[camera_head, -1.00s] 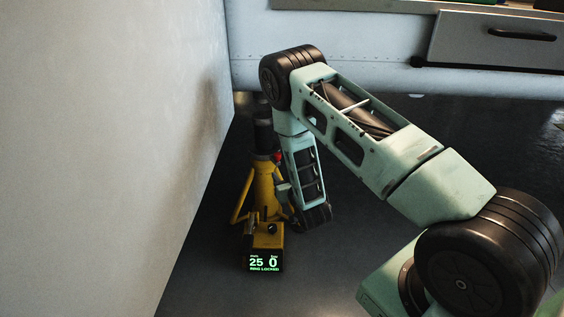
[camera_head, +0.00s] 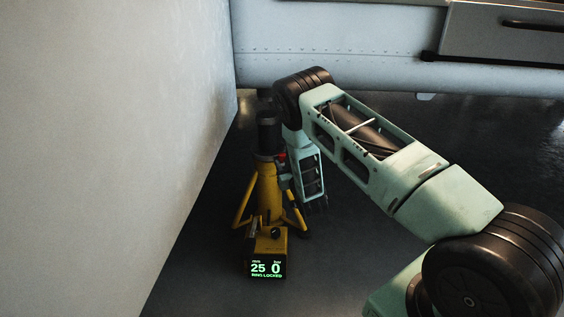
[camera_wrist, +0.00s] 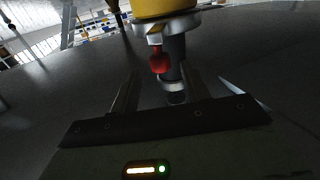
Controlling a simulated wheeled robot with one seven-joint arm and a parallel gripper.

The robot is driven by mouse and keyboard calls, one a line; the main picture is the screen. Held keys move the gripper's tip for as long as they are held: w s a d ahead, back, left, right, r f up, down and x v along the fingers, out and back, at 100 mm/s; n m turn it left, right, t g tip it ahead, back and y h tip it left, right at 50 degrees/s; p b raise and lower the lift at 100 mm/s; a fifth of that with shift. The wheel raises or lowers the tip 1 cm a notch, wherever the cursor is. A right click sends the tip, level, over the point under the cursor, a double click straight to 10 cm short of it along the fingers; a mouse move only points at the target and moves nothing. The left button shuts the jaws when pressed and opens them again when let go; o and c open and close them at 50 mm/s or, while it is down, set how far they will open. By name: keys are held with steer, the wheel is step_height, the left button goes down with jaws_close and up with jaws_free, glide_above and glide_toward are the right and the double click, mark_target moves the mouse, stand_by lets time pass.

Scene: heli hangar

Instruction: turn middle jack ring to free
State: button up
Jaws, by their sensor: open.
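The middle jack (camera_head: 266,190) is a yellow tripod stand with a dark column on top, beside the pale wall at the left. Its display (camera_head: 267,269) reads 25 mm, 0 bar, RING LOCKED. In the wrist view, the jack's yellow body (camera_wrist: 165,8) is at the top, with a pale metal ring or collar (camera_wrist: 188,22) under it. A red knob (camera_wrist: 160,61) and a dark rod with a metal end (camera_wrist: 176,68) hang below. My gripper (camera_wrist: 163,84) is open, its fingers on either side of the rod's lower end; contact cannot be told.
The pale wall (camera_head: 110,140) rises close on the jack's left. A white riveted body (camera_head: 340,50) spans the back, with a panel and dark handle at the upper right. Dark floor (camera_head: 440,150) lies clear behind and to the right of my arm.

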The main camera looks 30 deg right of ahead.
mark_target(283, 159)
steer(key=shift+b+x, duration=0.65)
steer(key=shift+x, duration=2)
jaws_close()
